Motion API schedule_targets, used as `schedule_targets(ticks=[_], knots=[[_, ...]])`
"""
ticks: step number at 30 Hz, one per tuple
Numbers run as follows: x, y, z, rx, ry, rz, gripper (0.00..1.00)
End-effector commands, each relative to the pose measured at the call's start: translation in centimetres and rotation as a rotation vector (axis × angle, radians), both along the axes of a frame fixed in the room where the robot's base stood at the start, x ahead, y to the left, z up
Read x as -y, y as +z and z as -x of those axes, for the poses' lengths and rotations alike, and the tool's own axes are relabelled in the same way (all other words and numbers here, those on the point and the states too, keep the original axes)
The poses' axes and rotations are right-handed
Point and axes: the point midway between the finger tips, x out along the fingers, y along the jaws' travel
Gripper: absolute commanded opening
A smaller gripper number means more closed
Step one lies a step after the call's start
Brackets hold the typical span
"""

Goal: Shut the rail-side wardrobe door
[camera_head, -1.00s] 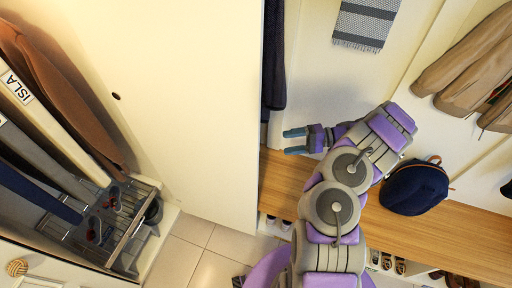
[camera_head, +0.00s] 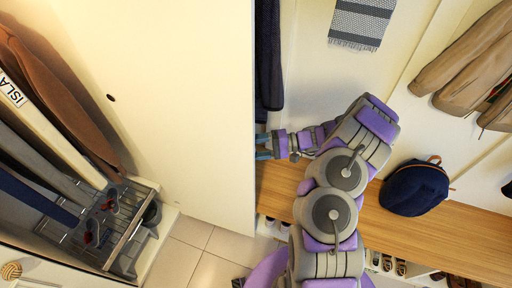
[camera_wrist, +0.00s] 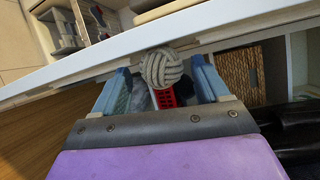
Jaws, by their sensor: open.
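A tall white wardrobe door (camera_head: 180,110) stands open in the head view, with a small dark hole near its left side. To its left is the wardrobe interior with hanging clothes. My gripper (camera_head: 263,146) is at the door's right edge, and its fingertips are partly hidden by that edge. In the wrist view, the door's white edge (camera_wrist: 90,62) crosses above the open fingers. A woven rope knob (camera_wrist: 160,67) sits between the fingertips of my gripper (camera_wrist: 160,75). I cannot tell whether the fingers touch it.
A wooden bench (camera_head: 440,228) with a navy backpack (camera_head: 414,188) lies to the right, shoes below it. Coats (camera_head: 465,65) and a striped towel (camera_head: 361,22) hang above. A pull-out rack (camera_head: 125,235) stands out at lower left. Tiled floor (camera_head: 195,255) shows below the door.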

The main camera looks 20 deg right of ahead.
Motion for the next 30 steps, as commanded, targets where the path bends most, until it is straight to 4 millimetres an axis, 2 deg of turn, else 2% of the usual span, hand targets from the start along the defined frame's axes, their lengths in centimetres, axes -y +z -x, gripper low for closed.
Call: schedule_targets(ticks=[2,4,11,26,30], knots=[[-0.12,0.01,0.00,0.000,0.000,0.001,0.75],[-0.23,0.03,0.01,0.000,0.000,0.002,0.70],[-0.66,0.04,0.02,0.000,0.001,0.005,0.48],[-0.18,-0.05,-0.01,-0.001,-0.001,0.003,0.00],[-0.15,-0.06,0.00,-0.001,-0.002,0.003,0.00]])
